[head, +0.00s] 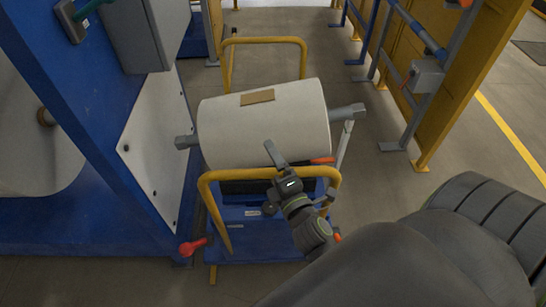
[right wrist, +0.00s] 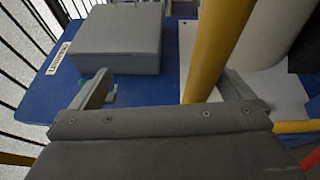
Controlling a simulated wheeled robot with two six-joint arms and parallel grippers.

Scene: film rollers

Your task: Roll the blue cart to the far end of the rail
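The blue cart (head: 255,245) stands beside the blue machine in the head view, with a yellow hoop handle (head: 207,178) at its near end and another (head: 262,40) at its far end. A large white roll (head: 235,125) with grey shaft ends lies across it. My right gripper (head: 275,160) is at the near handle, in front of the roll. In the right wrist view its fingers (right wrist: 165,90) are wide apart, with a yellow bar (right wrist: 215,50) showing between them, nearer the right finger. I cannot tell whether they touch it. My left gripper is not in view.
The blue machine frame (head: 100,150) with a white panel (head: 155,150) is close on the cart's left. A red knob (head: 193,246) sticks out low there. Yellow and blue framework (head: 400,80) stands on the right. Grey floor (head: 360,180) is open between the cart and that framework.

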